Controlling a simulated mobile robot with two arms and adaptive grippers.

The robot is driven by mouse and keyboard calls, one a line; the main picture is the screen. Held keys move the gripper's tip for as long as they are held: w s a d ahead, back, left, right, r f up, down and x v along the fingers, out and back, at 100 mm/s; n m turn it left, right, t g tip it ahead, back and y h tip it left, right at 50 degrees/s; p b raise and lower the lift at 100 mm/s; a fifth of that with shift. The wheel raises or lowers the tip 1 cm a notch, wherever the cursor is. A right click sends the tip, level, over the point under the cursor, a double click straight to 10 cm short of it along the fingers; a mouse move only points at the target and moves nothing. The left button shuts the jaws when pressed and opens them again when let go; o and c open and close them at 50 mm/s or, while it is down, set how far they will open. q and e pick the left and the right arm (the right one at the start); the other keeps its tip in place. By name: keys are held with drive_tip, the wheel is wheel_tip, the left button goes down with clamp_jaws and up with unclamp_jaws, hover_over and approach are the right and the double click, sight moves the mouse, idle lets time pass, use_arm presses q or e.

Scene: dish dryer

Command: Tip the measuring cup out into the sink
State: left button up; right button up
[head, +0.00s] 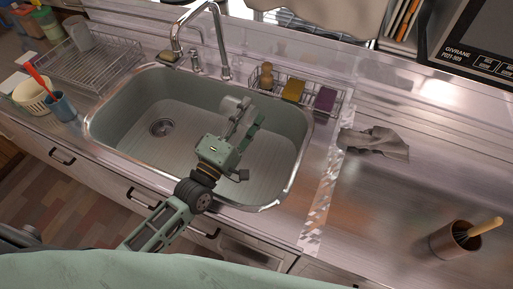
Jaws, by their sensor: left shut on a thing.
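My left gripper (246,122) reaches over the right half of the sink (94,128), its fingers pointing up and away in the head view. It is shut on a small grey cup-like thing, which I take for the measuring cup (231,104). The cup shows just left of the fingers, over the basin, and looks tilted on its side. Its handle is mostly hidden by the fingers, and its inside cannot be made out. The sink basin is wide, with a round drain at its left. My right gripper is not in view.
A chrome faucet (178,34) stands behind the basin. A dish rack (92,66) is at the left, near a blue cup (63,107) and a cream bowl (30,97). A wire caddy with sponges (292,90) and a crumpled cloth (375,142) are at the right.

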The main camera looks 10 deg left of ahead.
use_arm(q)
drive_tip(key=shift+d+r+m+h, duration=0.2)
drive_tip(key=shift+m+h, duration=0.1)
drive_tip(key=shift+m, duration=0.7)
drive_tip(key=shift+s+d+f+m+g+h, duration=0.15)
drive_tip(key=shift+f+m, duration=0.2)
drive_tip(key=shift+m, duration=0.2)
drive_tip(key=shift+d+f+m+g+h, duration=0.15)
drive_tip(key=shift+f+m, duration=0.2)
drive_tip(key=shift+m, duration=0.2)
idle(0.5)
drive_tip(key=shift+s+d+r+m+g+h+p, duration=0.1)
drive_tip(key=shift+d+m+g+h+p, duration=0.2)
drive_tip(key=shift+m, duration=0.8)
drive_tip(key=shift+s+d+r+m+g+h+p, duration=0.15)
drive_tip(key=shift+m+g+h+p, duration=0.2)
drive_tip(key=shift+m, duration=0.75)
idle(0.5)
drive_tip(key=shift+d+f+m+g+h, duration=0.25)
drive_tip(key=shift+f+m+h, duration=0.1)
drive_tip(key=shift+f+m, duration=0.6)
idle(0.4)
drive_tip(key=shift+d+m, duration=0.2)
drive_tip(key=shift+m, duration=0.55)
idle(0.6)
